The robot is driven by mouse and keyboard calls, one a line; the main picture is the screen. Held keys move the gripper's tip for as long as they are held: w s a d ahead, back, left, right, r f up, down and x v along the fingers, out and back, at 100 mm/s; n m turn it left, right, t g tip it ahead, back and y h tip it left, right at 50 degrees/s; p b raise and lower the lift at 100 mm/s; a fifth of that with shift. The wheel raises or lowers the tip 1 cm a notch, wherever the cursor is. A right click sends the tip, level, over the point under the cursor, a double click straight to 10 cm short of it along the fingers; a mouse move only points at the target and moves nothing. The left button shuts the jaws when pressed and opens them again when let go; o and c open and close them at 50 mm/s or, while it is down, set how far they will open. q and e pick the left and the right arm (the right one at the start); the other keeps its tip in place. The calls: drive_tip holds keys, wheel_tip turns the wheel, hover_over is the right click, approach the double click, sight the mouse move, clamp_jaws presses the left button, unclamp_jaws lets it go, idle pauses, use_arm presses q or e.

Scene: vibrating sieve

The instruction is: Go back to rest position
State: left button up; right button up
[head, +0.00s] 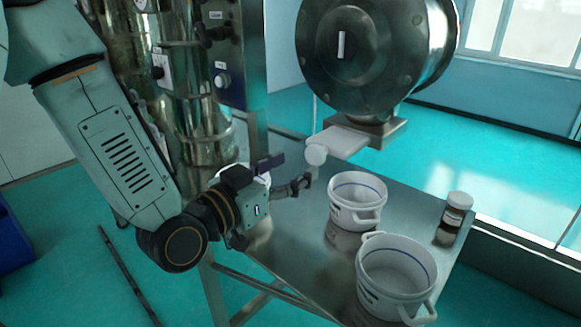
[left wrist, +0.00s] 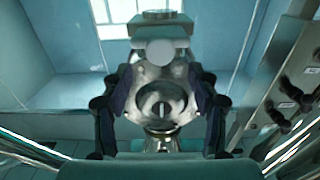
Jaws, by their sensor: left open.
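My left gripper (head: 288,174) is in the middle of the head view, over the near left part of the steel table (head: 292,232). Its fingers are apart, with nothing seen between them. In the left wrist view its two dark fingers (left wrist: 162,95) stand apart on either side, and the steel machine shows beyond them. The steel sieve machine (head: 372,50) hangs above the table, with a pale spout (head: 340,141) ending in a white round end (head: 317,155). That end is close to my left gripper in the picture; the exact gap is unclear. My right gripper is not in view.
Two white handled buckets, one farther back (head: 357,215) and one nearer (head: 397,277), stand on the table's right half. A brown jar with a white lid (head: 455,212) is near the right edge. A control panel (head: 228,50) and steel column stand beside my left arm.

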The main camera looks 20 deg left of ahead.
use_arm(q)
drive_tip(key=shift+s, duration=0.1)
drive_tip(key=s+a+f+n+g+y+b, duration=0.1)
drive_tip(key=s+f+g+b, duration=0.15)
drive_tip(key=f, duration=0.75)
drive_tip(key=s+a+f+n+g+y+b, duration=0.1)
drive_tip(key=s+f+n+g+y+b, duration=0.2)
drive_tip(key=f, duration=0.7)
drive_tip(key=s+a+f+g+b, duration=0.1)
drive_tip(key=s+f+g, duration=0.25)
drive_tip(key=f, duration=0.65)
drive_tip(key=s+a+f+g+y+b, duration=0.1)
drive_tip(key=s+f+g+b, duration=0.7)
drive_tip(key=s+f, duration=1.4)
wheel_tip(320, 180, down, 2)
drive_tip(key=shift+f+y+b, duration=0.1)
drive_tip(key=shift+y+b, duration=0.5)
drive_tip(key=shift+b, duration=0.6)
